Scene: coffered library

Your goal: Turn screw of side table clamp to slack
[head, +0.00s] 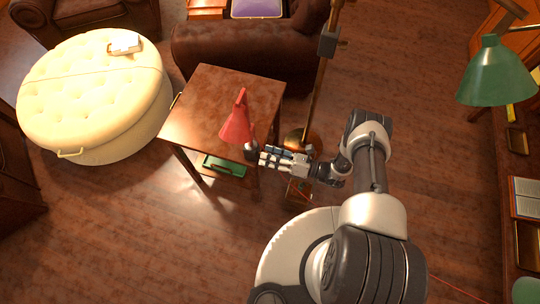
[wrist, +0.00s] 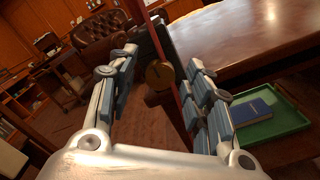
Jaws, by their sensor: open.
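The side table (head: 222,98) has a brown glossy top, which also shows at the right of the wrist view (wrist: 260,35). A red lamp (head: 236,122) stands at its near right edge, with a dark clamp (head: 250,151) below it. In the wrist view a round brass screw head (wrist: 160,75) with a dark mark across it lies between the fingers. A thin red rod runs past it. My gripper (head: 264,158) is at the clamp, its fingers apart on either side of the screw in the wrist view (wrist: 163,62). I cannot tell whether they touch it.
A green tray (head: 224,166) with a blue book (wrist: 252,111) sits under the tabletop. A floor lamp's brass base (head: 298,137) stands right of the table. A cream ottoman (head: 95,95) is at left, a brown leather armchair (head: 225,55) behind. Floor at front left is clear.

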